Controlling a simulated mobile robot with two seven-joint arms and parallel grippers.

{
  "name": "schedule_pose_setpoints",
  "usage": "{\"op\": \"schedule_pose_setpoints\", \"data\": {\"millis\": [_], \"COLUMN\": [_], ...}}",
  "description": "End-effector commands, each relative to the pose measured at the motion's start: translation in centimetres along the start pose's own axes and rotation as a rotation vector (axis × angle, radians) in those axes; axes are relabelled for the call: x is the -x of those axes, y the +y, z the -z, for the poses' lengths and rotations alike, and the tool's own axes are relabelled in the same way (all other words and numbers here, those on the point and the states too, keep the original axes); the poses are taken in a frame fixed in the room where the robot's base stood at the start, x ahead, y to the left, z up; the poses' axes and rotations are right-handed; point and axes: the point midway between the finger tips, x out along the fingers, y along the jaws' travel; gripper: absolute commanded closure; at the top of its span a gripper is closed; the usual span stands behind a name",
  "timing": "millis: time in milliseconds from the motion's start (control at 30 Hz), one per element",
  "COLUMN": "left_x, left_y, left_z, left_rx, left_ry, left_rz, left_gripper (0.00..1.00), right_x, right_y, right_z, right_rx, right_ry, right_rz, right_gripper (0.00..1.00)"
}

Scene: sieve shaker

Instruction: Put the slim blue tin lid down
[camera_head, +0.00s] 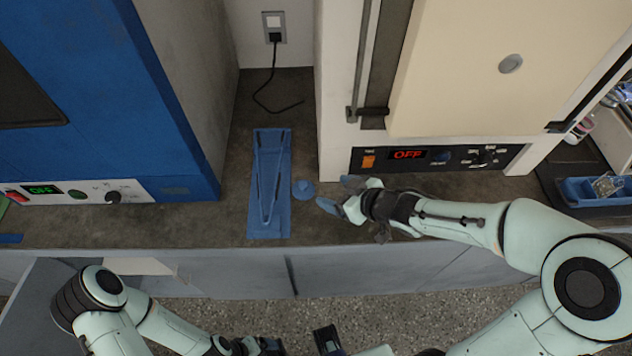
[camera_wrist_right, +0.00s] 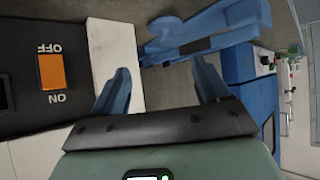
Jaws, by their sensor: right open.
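My right gripper (camera_head: 336,192) is open, low over the counter, to the right of the lid. In the right wrist view the space between its two blue fingers (camera_wrist_right: 162,85) is empty, and the lid is apart from them. My left gripper (camera_head: 262,346) is partly in view at the bottom edge; its jaws cannot be made out.
Blue tongs (camera_head: 256,180) lie on the blue mat (camera_head: 283,222). A blue oven (camera_head: 185,130) stands at left and a cream oven with an OFF display (camera_head: 408,154) at right, close to my right gripper. A black cable (camera_head: 262,98) lies behind. A blue tray (camera_head: 577,194) is far right.

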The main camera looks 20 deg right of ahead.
Motion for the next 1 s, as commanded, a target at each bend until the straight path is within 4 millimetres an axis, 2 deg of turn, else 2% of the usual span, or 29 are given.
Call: {"op": "schedule_pose_setpoints", "data": {"millis": [67,167,400,500,733,1000], "left_x": [-0.3,-0.9,-3.0,-3.2,-3.5,-4.1], "left_y": [-0.1,-0.4,-1.2,-1.2,-1.2,-1.3], "left_z": [-0.1,-0.1,-0.2,0.0,0.2,0.6], "left_rx": [0.001,0.002,0.005,0.004,0.003,0.002], "left_ry": [-0.002,-0.004,-0.011,-0.004,0.002,0.015], "left_rz": [0.001,0.002,0.004,0.003,0.001,-0.002], "left_gripper": [0.06,0.06,0.06,0.06,0.06,0.06], "right_x": [0.1,-0.9,-5.7,-7.0,-8.6,-12.4], "right_y": [-0.9,-1.2,-1.3,-1.3,-1.3,-1.5], "right_z": [-0.1,-0.2,-0.1,0.1,0.2,0.2], "right_rx": [-0.004,-0.003,-0.002,-0.003,-0.005,-0.003], "right_ry": [0.024,0.033,0.031,0.031,0.031,0.030], "right_rz": [0.025,0.034,0.034,0.032,0.030,0.030], "right_gripper": [0.25,0.25,0.25,0.25,0.25,0.25]}}
